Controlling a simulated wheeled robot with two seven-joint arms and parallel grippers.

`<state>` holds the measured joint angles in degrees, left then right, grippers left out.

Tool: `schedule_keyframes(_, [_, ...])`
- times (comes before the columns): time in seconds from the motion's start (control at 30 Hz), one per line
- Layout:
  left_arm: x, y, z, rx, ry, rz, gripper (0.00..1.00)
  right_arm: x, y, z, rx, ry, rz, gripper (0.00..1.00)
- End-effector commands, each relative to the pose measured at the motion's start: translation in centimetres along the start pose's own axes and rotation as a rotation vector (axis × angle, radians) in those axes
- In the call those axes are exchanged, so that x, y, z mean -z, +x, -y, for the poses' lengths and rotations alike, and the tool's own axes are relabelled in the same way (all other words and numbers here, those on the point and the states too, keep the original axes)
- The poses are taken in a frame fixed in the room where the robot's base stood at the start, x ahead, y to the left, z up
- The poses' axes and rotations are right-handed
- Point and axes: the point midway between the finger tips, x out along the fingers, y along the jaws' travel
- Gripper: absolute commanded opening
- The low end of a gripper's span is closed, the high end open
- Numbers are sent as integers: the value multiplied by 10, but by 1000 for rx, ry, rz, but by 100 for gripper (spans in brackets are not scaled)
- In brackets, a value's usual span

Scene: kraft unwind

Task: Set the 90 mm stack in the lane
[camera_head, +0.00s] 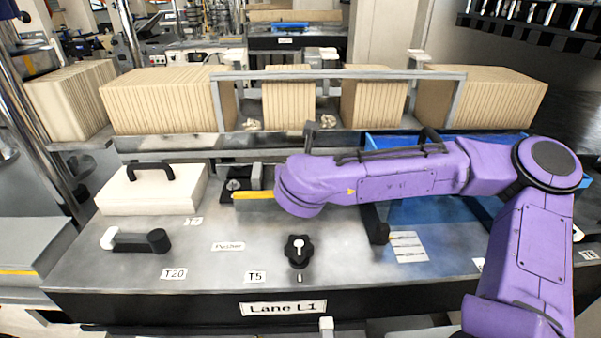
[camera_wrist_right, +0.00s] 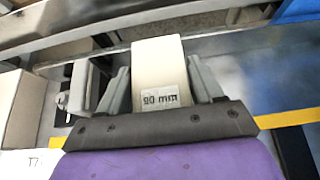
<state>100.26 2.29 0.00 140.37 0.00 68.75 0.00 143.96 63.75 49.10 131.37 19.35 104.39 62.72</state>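The 90 mm stack (camera_wrist_right: 157,70) is a cream block with a "90 mm" label in the right wrist view. It lies between the two grey fingers of my right gripper (camera_wrist_right: 160,85), which appear to press on both its sides. In the head view my purple right arm reaches in from the right, and its wrist hides the gripper and the stack. My left gripper is not in view.
A cream box with a black handle (camera_head: 152,190) stands at left, with a black lever (camera_head: 137,241) before it. A black star knob (camera_head: 298,250) is at front centre. Rows of brown boards (camera_head: 160,101) stand behind a metal rail. A blue surface (camera_head: 435,210) lies under my arm.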

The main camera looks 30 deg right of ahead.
Motion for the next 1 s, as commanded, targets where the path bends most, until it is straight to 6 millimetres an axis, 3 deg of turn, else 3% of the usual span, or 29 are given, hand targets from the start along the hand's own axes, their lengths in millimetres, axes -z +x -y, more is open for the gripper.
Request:
schedule_keyframes(0.03, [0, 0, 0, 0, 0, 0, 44, 0, 0, 0, 0, 0, 1, 83])
schedule_keyframes(0.07, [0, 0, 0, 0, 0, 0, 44, 0, 0, 0, 0, 0, 1, 93])
schedule_keyframes(0.43, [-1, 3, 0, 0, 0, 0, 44, 0, -7, 0, -1, 1, 2, 93])
schedule_keyframes(0.8, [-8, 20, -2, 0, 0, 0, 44, 1, -88, 0, -2, 0, 5, 93])
schedule_keyframes(1.0, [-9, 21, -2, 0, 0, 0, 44, 1, -105, 0, 0, 1, 0, 93])
